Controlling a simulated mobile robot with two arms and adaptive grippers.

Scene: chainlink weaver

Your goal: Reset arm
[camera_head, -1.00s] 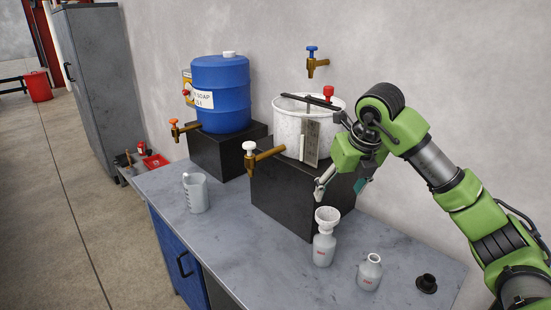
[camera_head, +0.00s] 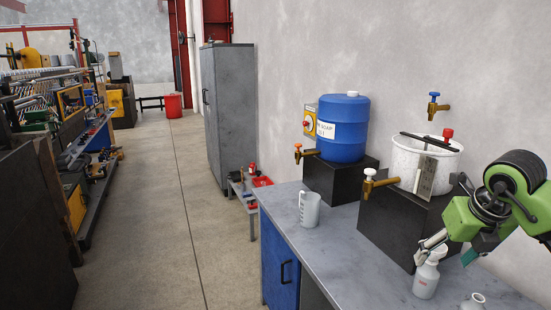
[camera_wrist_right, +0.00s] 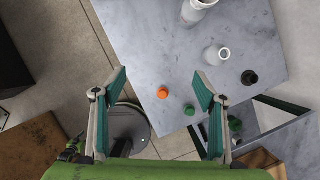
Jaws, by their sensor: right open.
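My right arm comes in from the right in the head view. Its gripper (camera_head: 452,249) is open and empty, in front of the black stand and close to the white spray-type bottle (camera_head: 426,278) in the picture. My left gripper is not in view.
A white pot (camera_head: 405,160) with a tap stands on a black block (camera_head: 385,225). A blue drum (camera_head: 342,130) stands behind it, and a measuring jug (camera_head: 309,210) on the bench. A grey cabinet (camera_head: 230,115) is farther back. The floor aisle (camera_head: 165,200) is clear.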

